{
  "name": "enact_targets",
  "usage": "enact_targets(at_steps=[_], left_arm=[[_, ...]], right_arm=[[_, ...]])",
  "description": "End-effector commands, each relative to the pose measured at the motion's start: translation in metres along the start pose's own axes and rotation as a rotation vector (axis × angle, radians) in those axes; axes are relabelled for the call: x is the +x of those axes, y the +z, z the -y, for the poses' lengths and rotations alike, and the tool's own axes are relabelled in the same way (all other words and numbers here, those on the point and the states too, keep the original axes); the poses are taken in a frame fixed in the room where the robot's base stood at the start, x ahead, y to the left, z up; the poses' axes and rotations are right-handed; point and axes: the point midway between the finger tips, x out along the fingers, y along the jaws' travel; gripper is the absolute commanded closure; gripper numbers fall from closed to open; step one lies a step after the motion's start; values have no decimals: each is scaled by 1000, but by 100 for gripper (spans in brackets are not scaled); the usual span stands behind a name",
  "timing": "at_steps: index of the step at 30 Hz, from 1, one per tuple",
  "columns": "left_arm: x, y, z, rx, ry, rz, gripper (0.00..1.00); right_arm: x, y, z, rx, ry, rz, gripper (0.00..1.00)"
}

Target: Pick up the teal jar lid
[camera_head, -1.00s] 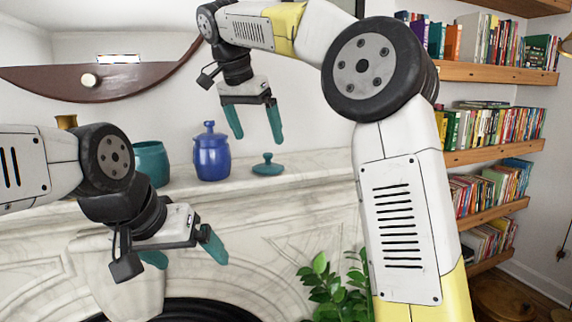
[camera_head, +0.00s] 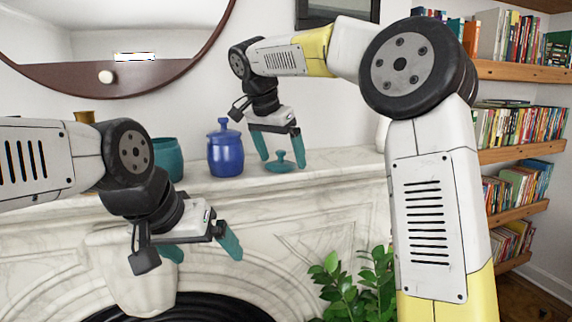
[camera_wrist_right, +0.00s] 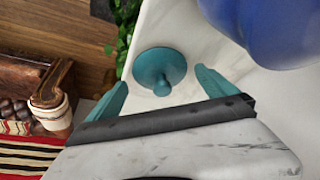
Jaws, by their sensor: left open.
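The teal jar lid (camera_head: 280,168), with a round knob on top, lies on the marble mantel right of the blue jar. My right gripper (camera_head: 282,160) is open and pointing down, with its teal fingers on either side of the lid in the head view. The right wrist view shows the lid (camera_wrist_right: 160,68) knob toward the camera, between and slightly beyond the open fingertips (camera_wrist_right: 160,84). I see no clear contact with it. My left gripper (camera_head: 208,252) is open and empty in front of the mantel, lower left.
The blue lidded jar (camera_head: 225,153) stands close to the left of the lid. A teal open jar (camera_head: 167,160) stands further left, partly behind my left arm. The mantel (camera_head: 340,160) is clear right of the lid up to a white vase (camera_head: 382,134). A plant (camera_head: 350,285) is below.

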Motion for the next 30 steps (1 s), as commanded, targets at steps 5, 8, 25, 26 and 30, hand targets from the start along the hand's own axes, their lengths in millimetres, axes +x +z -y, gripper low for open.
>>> enact_targets(at_steps=[5,8,25,26,30], left_arm=[[0,0,0,0,0,0,6],[0,0,0,0,0,0,6],[0,0,0,0,0,0,6],[0,0,0,0,0,0,6],[0,0,0,0,0,0,6]], right_arm=[[0,0,0,0,0,0,39],[0,0,0,0,0,0,59],[-15,-6,1,1,-2,0,69],[-18,-7,1,1,-3,0,69],[-33,-13,1,2,-3,0,69]])
